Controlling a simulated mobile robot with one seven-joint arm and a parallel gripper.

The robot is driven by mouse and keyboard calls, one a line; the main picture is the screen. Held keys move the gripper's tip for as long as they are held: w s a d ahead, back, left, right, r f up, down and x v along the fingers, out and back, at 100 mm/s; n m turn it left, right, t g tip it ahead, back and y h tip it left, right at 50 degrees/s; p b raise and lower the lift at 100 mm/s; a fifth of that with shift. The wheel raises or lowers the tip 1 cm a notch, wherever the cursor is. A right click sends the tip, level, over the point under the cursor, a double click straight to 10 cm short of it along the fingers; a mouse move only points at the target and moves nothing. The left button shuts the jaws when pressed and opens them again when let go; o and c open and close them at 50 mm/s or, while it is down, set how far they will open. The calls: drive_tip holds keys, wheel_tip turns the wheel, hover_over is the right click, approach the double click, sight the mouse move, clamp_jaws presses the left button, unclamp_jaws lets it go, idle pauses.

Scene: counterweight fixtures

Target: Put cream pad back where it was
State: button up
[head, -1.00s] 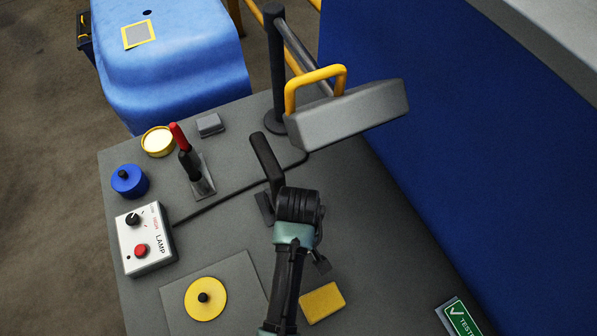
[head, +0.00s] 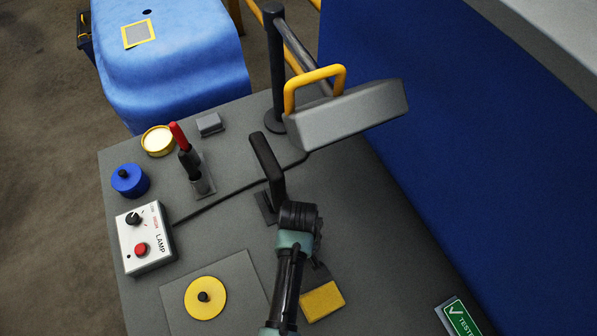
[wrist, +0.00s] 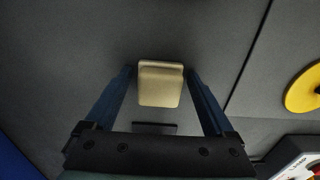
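The pad (wrist: 160,88) looks cream in the wrist view and mustard yellow in the head view (head: 322,301). It appears to lie flat on the grey table (head: 375,250), right of the yellow disc. My gripper (wrist: 160,72) is over it, with its two dark fingers spread on either side and a visible gap to each side of the pad. In the head view my gripper (head: 314,274) is beside the pad's upper edge, with its fingertips mostly hidden under my wrist.
A black upright handle (head: 267,160) stands near my wrist. A grey block with a yellow handle (head: 345,115) is behind it. Left are the lamp box (head: 145,240), a red-tipped lever (head: 185,150), a blue knobbed cylinder (head: 129,181) and the yellow disc (head: 205,299).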

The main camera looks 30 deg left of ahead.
drive_tip(key=shift+o, duration=0.4)
drive_tip(key=shift+r, duration=0.1)
drive_tip(key=shift+r, duration=0.2)
wheel_tip(320, 180, up, 12)
drive_tip(key=shift+f, duration=0.15)
idle(0.5)
